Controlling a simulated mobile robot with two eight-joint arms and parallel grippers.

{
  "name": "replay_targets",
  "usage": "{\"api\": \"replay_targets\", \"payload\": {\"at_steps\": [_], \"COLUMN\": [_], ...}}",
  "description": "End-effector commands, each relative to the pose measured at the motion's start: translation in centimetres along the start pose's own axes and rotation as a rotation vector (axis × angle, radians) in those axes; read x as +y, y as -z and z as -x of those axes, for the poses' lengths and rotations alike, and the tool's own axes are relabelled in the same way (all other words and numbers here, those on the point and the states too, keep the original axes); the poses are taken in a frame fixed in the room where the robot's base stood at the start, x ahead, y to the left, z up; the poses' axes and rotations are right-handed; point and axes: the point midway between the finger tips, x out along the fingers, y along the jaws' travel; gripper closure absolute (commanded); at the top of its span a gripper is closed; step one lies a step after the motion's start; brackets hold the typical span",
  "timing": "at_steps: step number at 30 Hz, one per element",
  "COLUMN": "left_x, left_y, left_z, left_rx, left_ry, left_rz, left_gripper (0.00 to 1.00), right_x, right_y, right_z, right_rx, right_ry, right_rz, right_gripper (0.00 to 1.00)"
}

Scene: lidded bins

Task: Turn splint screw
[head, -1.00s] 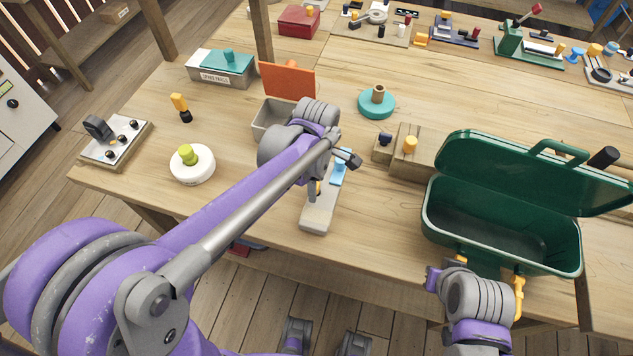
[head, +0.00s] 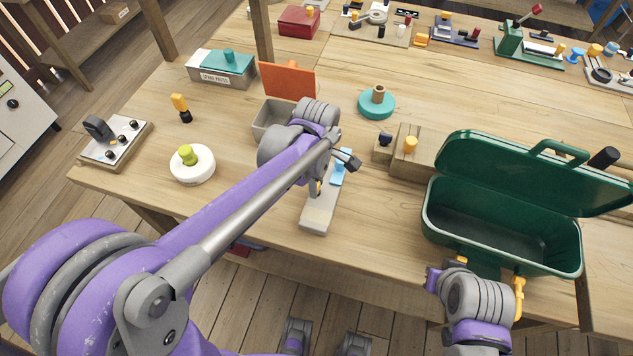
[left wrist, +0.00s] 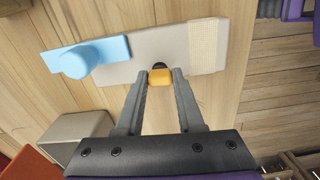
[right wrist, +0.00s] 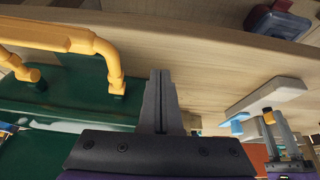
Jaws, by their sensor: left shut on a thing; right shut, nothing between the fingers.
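The splint is a pale grey board (head: 318,215) lying near the table's front edge, with a light-blue piece (head: 340,170) across its far part. In the left wrist view the board (left wrist: 185,45) has a ribbed band at its right end, and the blue piece (left wrist: 95,57) has a round knob. A small yellow-orange screw head (left wrist: 160,77) with a dark base stands at the board's edge in that view. My left gripper (left wrist: 160,82) is shut on this screw head. My right gripper (right wrist: 160,75) is shut and empty, near the green case's yellow latches.
An open green case (head: 500,225) stands to the right. A grey bin with a raised orange lid (head: 287,80) is just behind my left wrist. A white round base with a green knob (head: 192,165) is at left. A wooden block (head: 407,160) is right of the splint.

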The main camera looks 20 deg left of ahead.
Motion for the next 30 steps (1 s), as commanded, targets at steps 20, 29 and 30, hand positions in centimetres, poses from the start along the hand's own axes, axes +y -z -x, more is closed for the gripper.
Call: {"api": "replay_targets", "payload": {"at_steps": [20,29,30], "left_x": [-0.03,-0.03,-0.03], "left_y": [-0.02,-0.02,-0.02], "left_z": [-0.04,-0.04,-0.04], "left_rx": [-0.001,-0.001,-0.001], "left_ry": [0.001,0.001,0.001], "left_rz": [-0.577,-0.861,-0.899], "left_gripper": [1.0,1.0,1.0], "right_x": [0.0,0.0,0.0], "right_y": [-0.46,-0.62,-0.63], "right_z": [-0.56,-0.75,-0.78], "right_rx": [-0.003,-0.004,-0.004], "right_ry": [0.0,0.0,0.0], "right_rz": [0.0,0.0,0.0], "right_gripper": [1.0,1.0,1.0]}}
